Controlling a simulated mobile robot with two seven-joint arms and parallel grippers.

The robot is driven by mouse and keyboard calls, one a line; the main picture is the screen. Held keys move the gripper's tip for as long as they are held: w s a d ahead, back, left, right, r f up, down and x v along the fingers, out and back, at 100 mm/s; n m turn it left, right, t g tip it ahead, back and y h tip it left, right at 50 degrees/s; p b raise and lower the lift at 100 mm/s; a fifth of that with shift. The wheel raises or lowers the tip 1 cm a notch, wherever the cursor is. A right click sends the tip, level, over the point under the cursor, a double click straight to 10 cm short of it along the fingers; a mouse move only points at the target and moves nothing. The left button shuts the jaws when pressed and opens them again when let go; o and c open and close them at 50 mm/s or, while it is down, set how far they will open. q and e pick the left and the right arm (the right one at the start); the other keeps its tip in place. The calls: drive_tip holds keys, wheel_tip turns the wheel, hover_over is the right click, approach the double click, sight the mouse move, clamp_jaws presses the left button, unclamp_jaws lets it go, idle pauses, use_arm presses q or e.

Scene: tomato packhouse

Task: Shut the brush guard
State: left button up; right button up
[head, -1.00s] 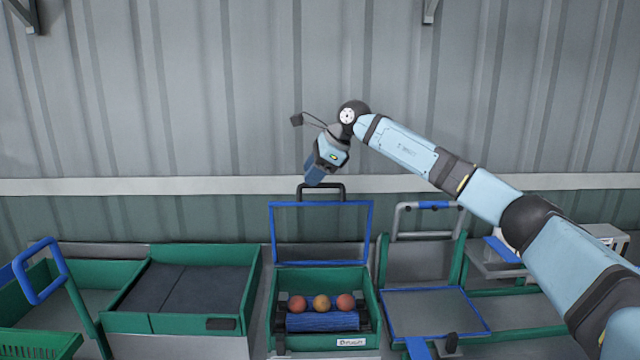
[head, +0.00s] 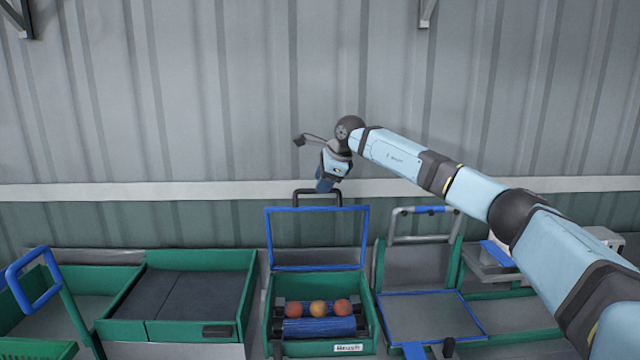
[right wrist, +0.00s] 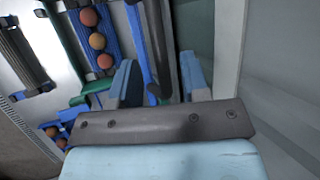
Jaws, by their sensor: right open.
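The brush guard (head: 317,268) is a blue-framed panel standing upright, open, behind the green brush box (head: 367,318). A black handle (head: 297,197) sticks up from its top edge. My right gripper (head: 325,186) is at this handle, and its blue fingers overlap the handle's top in the head view. In the right wrist view my right gripper (right wrist: 162,82) is open, with a dark bar and a blue edge between its fingers. Whether a finger touches the handle I cannot tell. My left gripper is out of view.
Several tomatoes sit in the brush box, three plain in the head view (head: 318,308), over a blue roller (head: 320,328). A flat blue-framed panel (head: 430,315) lies to the right. A green tray (head: 250,290) and a blue loop handle (head: 35,280) are to the left.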

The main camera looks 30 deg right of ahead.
drive_tip(key=shift+x, duration=1)
